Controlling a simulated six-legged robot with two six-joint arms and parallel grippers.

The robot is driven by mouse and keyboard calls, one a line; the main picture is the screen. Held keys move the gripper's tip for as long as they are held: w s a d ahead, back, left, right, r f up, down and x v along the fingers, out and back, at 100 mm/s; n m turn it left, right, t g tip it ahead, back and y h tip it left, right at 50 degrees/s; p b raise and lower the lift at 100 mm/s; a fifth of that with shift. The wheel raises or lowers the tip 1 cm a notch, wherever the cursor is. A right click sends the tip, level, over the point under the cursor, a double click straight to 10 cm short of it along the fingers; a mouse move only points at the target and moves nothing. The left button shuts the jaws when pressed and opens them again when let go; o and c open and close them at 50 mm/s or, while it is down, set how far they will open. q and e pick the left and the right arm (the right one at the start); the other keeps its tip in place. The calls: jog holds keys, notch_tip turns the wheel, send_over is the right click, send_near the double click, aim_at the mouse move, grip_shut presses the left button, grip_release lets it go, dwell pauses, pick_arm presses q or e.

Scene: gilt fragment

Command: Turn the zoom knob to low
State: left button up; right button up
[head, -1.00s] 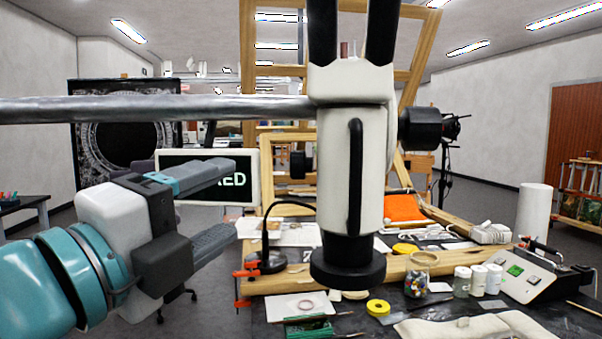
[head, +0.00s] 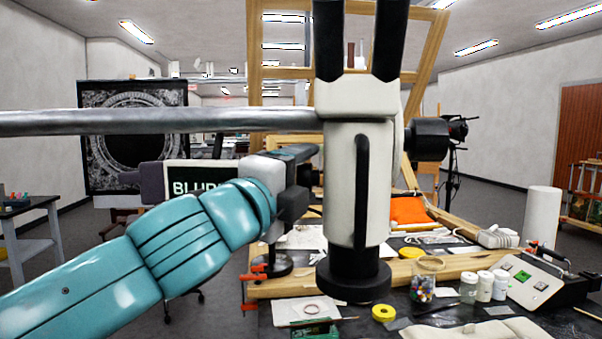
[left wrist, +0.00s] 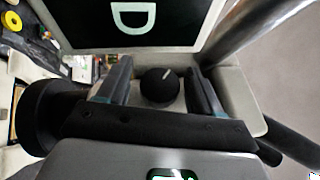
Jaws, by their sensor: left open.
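The microscope (head: 343,200) is white with black eyepieces on top and a black objective ring below, hung on a grey boom. My left gripper (left wrist: 158,76) is open, one finger on each side of the knob, with gaps visible. In the head view my left gripper (head: 300,165) reaches to the left side of the microscope. The knob is mostly hidden there. My right gripper is not in view.
A monitor (head: 180,187) behind my left arm shows partly hidden text beginning "BLUR". The metal boom (head: 130,122) runs above my arm. A larger black knob (head: 428,138) projects on the microscope's right. The bench below holds jars, yellow tape (head: 383,312) and a control box (head: 535,280).

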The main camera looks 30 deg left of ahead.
pick_arm(q)
jog(key=c, duration=0.9)
jog(key=shift+p, duration=0.35)
jog(key=r+n+g+p, duration=0.1)
jog(key=g+p, duration=0.2)
jog(key=p, duration=0.7)
jog(key=shift+r+p, duration=0.15)
jog(key=shift+p, duration=0.15)
jog(key=g+p, duration=0.1)
jog(key=p, duration=0.3)
jog(key=n+g+p, duration=0.1)
jog(key=p, duration=0.3)
jog(key=f+g+p, duration=0.1)
jog(key=p, duration=0.3)
jog(key=shift+n+g, duration=0.3)
jog(key=shift+f+p, duration=0.15)
jog(key=shift+p, duration=0.45)
jog(key=shift+f, duration=0.1)
